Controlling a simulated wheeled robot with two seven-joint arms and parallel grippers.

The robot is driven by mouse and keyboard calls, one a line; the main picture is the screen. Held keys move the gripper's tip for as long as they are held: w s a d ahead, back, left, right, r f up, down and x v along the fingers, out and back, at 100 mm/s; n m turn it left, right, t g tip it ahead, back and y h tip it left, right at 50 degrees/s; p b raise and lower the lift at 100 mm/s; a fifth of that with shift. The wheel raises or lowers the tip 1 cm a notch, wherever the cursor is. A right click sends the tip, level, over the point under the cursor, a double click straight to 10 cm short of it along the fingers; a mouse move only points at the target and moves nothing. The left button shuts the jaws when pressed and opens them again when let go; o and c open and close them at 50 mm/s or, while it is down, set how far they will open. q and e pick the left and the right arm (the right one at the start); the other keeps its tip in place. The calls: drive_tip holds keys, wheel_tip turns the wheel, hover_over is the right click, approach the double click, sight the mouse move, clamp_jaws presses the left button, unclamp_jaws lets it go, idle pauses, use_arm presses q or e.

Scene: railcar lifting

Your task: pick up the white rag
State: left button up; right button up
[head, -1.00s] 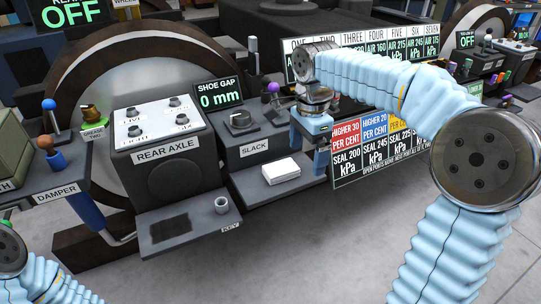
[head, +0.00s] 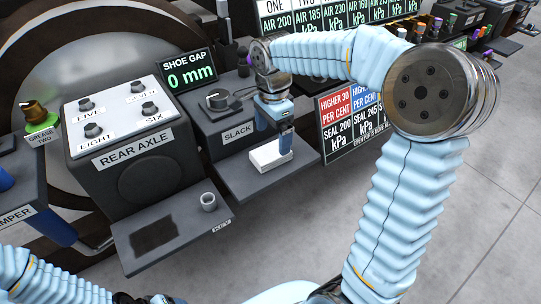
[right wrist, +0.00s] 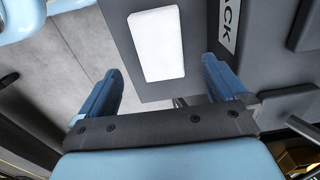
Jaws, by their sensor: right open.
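The white rag (head: 265,157) is a folded, flat rectangle lying on the dark shelf (head: 257,181) below the SLACK label. It also shows in the right wrist view (right wrist: 157,45), beyond the fingers and roughly between their lines. My right gripper (head: 284,143) points down at the rag's right end and hides part of it in the head view. In the right wrist view the right gripper (right wrist: 163,68) has its blue fingers wide apart with nothing between them. Whether a finger touches the rag I cannot tell.
The SLACK box (head: 222,125) with a knob stands right behind the shelf. A pressure chart board (head: 350,125) stands close on the right. Open floor lies in front.

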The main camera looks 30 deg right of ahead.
sight(271, 151)
drive_tip(key=f, duration=0.5)
drive_tip(key=shift+a+f, duration=0.15)
drive_tip(key=shift+a, duration=0.05)
drive_tip(key=c, duration=1.1)
drive_tip(key=shift+c, duration=0.2)
drive_tip(key=shift+w+r, duration=0.1)
drive_tip(key=shift+r, duration=0.45)
wheel_tip(271, 151, up, 3)
drive_tip(key=shift+a+f, duration=0.1)
drive_tip(key=shift+a, duration=0.05)
drive_tip(key=s+a+r, duration=0.8)
drive_tip(key=s+r, duration=0.1)
drive_tip(key=s, duration=0.2)
drive_tip(key=shift+a, duration=0.35)
drive_tip(key=shift+r, duration=0.1)
